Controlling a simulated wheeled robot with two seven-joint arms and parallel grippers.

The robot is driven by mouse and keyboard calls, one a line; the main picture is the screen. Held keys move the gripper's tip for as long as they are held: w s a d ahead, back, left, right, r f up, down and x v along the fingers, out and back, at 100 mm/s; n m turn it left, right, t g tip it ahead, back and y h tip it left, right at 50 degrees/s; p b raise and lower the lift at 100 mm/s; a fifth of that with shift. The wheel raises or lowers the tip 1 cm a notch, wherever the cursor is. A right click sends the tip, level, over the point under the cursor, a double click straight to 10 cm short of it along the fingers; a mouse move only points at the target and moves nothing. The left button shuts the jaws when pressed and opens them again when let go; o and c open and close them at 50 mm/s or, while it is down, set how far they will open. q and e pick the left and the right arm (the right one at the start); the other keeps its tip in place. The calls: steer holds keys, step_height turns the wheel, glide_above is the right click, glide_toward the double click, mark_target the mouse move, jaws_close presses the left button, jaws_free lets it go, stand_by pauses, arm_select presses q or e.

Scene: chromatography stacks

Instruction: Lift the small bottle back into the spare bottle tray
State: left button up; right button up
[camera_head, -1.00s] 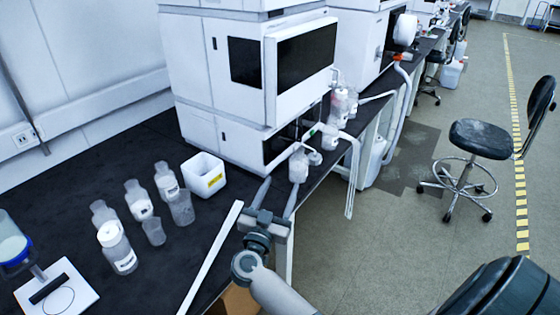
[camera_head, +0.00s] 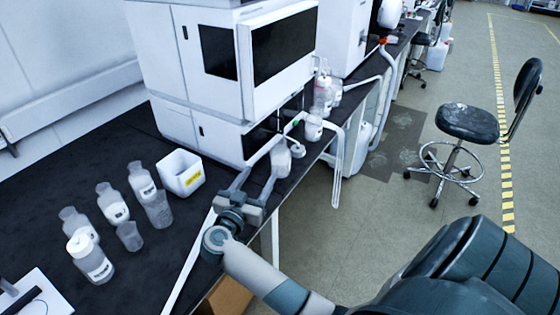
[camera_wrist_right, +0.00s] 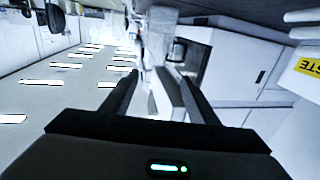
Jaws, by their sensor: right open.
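A small, pale, translucent bottle (camera_head: 281,158) stands at the bench's front edge, before the white instrument stack. My right gripper (camera_head: 260,172) is open just in front of it, over the bench edge. Its right finger reaches up to the bottle; I cannot tell whether they touch. Both dark fingers also show apart in the right wrist view (camera_wrist_right: 160,90), with blurred pale shapes between and beyond them. More bottles (camera_head: 313,127) stand farther along the stack's side. I cannot make out a spare bottle tray with certainty. My left gripper is out of view.
A white open box (camera_head: 180,174) with a yellow label stands left of the gripper. Several labelled bottles (camera_head: 113,204) and clear beakers (camera_head: 157,208) stand left of it. The instrument stack (camera_head: 215,80) blocks the back. A stool (camera_head: 467,125) stands on the floor at right.

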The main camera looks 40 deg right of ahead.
mark_target(278, 148)
steer(key=p+x, duration=0.1)
steer(key=x, duration=0.9)
steer(key=shift+w+d+r, duration=0.1)
steer(key=shift+w+d, duration=0.05)
steer(key=shift+d, duration=0.15)
steer(key=shift+w+d, duration=0.2)
steer(key=shift+d, duration=0.25)
steer(key=shift+w+d, duration=0.15)
steer(key=shift+d, duration=0.35)
steer(key=p+x, duration=0.1)
steer(key=x, duration=0.2)
steer(key=shift+d+r, duration=0.1)
steer(key=shift+d, duration=0.05)
steer(key=shift+w+d, duration=0.15)
steer(key=shift+d, duration=0.3)
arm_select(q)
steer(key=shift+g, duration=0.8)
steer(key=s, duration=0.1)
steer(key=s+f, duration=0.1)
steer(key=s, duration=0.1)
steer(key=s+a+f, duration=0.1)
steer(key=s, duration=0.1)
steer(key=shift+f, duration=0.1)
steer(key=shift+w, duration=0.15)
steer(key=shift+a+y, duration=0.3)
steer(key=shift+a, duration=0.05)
arm_select(e)
jaws_close()
